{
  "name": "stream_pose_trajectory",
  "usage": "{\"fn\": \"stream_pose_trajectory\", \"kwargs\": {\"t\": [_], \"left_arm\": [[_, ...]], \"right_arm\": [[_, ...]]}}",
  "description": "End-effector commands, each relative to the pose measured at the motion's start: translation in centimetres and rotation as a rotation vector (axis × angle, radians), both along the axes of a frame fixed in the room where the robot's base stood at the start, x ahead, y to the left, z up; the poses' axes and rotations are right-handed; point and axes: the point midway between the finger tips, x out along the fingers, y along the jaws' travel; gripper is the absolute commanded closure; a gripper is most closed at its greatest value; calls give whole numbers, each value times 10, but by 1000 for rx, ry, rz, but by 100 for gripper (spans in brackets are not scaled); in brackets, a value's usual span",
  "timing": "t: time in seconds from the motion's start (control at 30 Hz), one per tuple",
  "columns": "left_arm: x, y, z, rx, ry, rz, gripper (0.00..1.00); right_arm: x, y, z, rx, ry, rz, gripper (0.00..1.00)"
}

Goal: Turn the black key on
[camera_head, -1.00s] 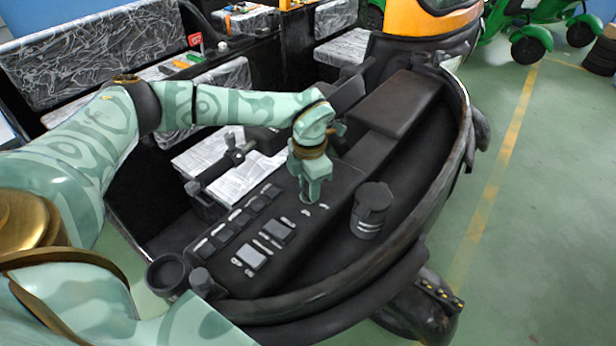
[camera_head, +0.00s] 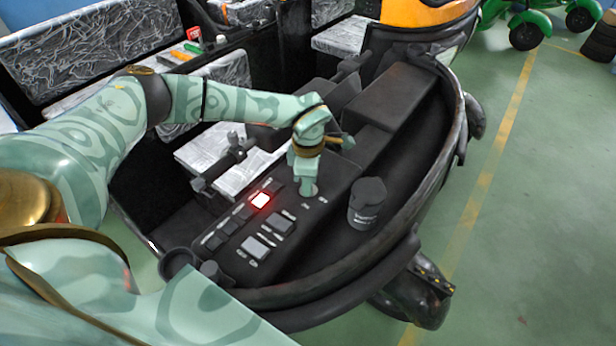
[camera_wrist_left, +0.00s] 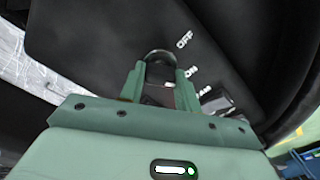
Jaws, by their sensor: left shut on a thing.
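The black key (camera_wrist_left: 159,72) sits in a round metal-rimmed switch on the dark dashboard panel (camera_head: 335,185). My left gripper (camera_head: 309,188) points down at the panel and is shut on the key. In the left wrist view its two green fingers (camera_wrist_left: 160,82) stand on either side of the key. The white "OFF" label (camera_wrist_left: 185,40) and the "ON" label (camera_wrist_left: 191,72) lie to the right of the switch. In the head view the fingers hide the key. A square button (camera_head: 260,200) on the panel glows red. My right gripper does not show.
Several other dark and grey buttons (camera_head: 256,247) line the panel near the switch. A black cylinder (camera_head: 367,204) stands to the right of my gripper, inside the curved vehicle rim (camera_head: 437,205). Levers (camera_head: 237,150) rise to the left. Green floor is open at right.

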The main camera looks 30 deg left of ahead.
Motion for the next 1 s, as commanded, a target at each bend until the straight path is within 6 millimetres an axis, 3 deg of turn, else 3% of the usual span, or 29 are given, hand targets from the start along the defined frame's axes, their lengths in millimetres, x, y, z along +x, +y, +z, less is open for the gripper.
{"fn": "stream_pose_trajectory", "kwargs": {"t": [0.43,0.47,0.5,0.53,0.83,1.0], "left_arm": [[2,0,2,-1,-6,-13,90],[2,0,2,-1,-6,-13,62],[2,0,2,-1,-6,-13,51],[2,0,2,-1,-6,-12,45],[1,0,2,-1,-3,-11,45],[2,0,24,-1,-6,-11,45]], "right_arm": [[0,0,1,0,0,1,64],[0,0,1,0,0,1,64],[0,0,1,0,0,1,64],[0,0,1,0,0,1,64],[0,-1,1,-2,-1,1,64],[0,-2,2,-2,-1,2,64]]}}
